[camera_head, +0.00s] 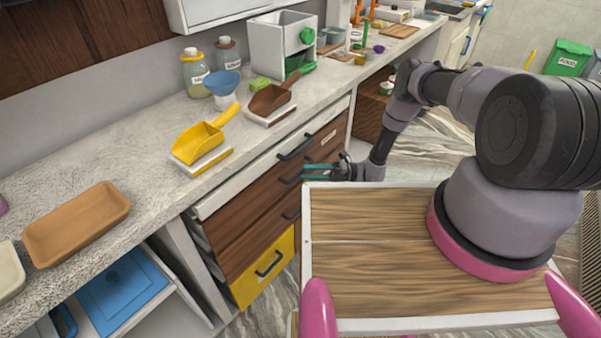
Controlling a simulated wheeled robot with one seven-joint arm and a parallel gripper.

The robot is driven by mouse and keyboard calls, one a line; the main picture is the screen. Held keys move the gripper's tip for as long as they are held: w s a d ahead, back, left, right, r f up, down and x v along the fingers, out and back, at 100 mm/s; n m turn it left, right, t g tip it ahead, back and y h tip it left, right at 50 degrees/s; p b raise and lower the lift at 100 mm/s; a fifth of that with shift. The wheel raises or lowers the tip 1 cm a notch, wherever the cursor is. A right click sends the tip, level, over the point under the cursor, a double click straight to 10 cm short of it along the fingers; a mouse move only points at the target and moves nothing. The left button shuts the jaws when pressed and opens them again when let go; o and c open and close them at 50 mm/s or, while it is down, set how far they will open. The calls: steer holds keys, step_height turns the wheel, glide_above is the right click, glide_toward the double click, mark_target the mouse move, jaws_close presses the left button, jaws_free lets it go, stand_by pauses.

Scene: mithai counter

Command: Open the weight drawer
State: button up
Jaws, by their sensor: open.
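A counter unit has a stack of drawers with dark wood fronts and a yellow front (262,270) at the bottom. Dark bar handles show on the top drawer (295,149), the second drawer (291,179), the third drawer (291,213) and the yellow front. A small pale label sits near the top handle, too small to read, so I cannot tell which is the weight drawer. My gripper (305,172) is open, its teal fingers pointing left at the drawer fronts, close to the second handle. I cannot tell whether they touch it.
The counter (130,165) above holds a yellow scoop (198,141), a brown scoop (271,98), jars, a blue funnel (222,84) and a tan tray (78,222). A blue item (122,290) lies on a lower shelf at left. Patterned floor shows beyond my arm.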

mark_target(300, 171)
steer(key=shift+s+a+r, duration=0.15)
steer(key=shift+a, duration=0.75)
steer(key=shift+s+a+r, duration=0.1)
steer(key=shift+a, duration=0.8)
jaws_close()
